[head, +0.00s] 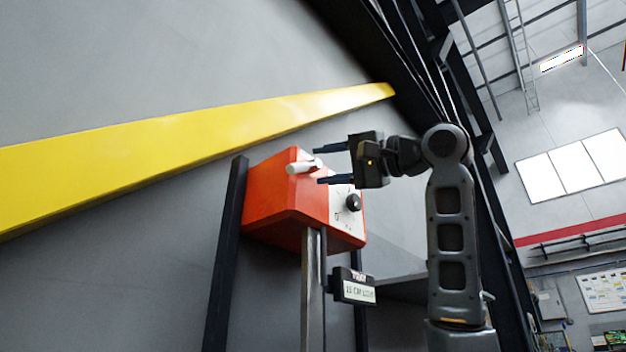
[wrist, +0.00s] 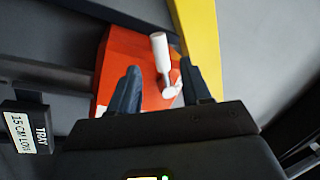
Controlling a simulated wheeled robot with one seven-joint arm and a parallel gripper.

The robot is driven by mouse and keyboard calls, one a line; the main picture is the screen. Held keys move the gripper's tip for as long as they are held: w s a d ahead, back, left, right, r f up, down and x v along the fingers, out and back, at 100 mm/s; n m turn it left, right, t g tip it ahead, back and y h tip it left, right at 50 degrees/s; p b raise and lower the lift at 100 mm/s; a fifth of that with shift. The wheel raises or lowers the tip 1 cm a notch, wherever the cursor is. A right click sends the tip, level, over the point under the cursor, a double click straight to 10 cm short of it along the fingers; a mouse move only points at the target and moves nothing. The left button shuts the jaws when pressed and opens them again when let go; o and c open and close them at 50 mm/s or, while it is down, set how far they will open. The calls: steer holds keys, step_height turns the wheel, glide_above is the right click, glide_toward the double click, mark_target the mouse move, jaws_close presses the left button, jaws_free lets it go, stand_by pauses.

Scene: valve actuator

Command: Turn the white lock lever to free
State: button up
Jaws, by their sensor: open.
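The white lock lever (head: 304,165) is on the upper front of the orange-red actuator box (head: 273,210). In the wrist view the lever (wrist: 161,58) lies beyond and between the two fingers, its grip end pointing up in the picture. My gripper (head: 325,165) is open, with one finger above and one below the lever's level in the head view. In the wrist view my gripper (wrist: 160,82) also shows both fingers apart. I cannot tell whether either finger touches the lever.
A black knob (head: 353,202) is on the box's white panel (head: 341,212). A label plate (head: 354,287) hangs below. A yellow beam (head: 150,146) crosses the grey wall above the box. Dark posts (head: 226,255) and a metal post (head: 312,290) stand beside and under it.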

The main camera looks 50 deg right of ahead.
steer(key=v, duration=0.2)
steer(key=shift+s+d+f, duration=0.1)
steer(key=shift+s+f, duration=0.05)
steer(key=shift+s, duration=0.25)
stand_by(0.3)
